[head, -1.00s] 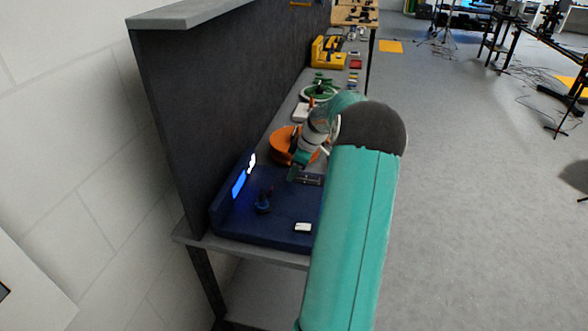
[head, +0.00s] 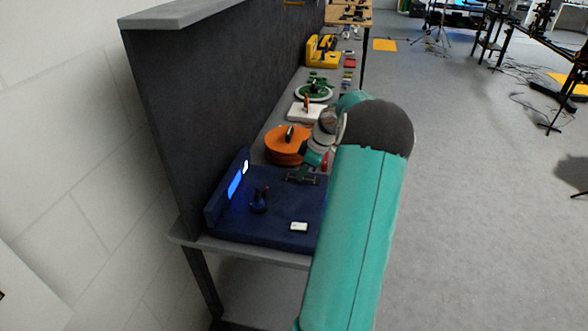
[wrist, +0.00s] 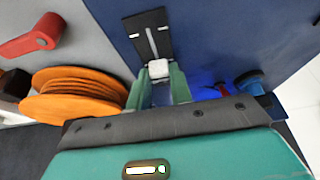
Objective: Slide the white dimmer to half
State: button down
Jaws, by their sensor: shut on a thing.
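The white dimmer knob (wrist: 158,69) sits on a dark slotted track (wrist: 149,35) on the blue panel (wrist: 215,35). In the wrist view the knob is at the end of the visible slot closer to my gripper, and the slot runs on away from it. My gripper (wrist: 161,82) is shut on the knob, one green finger on each side.
The panel also carries a blue joystick-like control (head: 259,201), a white switch (head: 299,226) and a glowing blue bar (head: 235,184). An orange disc (head: 283,150) stands just behind the panel. A red lever (wrist: 32,38) shows in the wrist view. A dark wall (head: 215,100) backs the bench.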

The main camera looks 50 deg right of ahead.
jog(key=c, duration=1.2)
grip_release()
jog(key=shift+c, duration=0.2)
jog(key=v, duration=1.4)
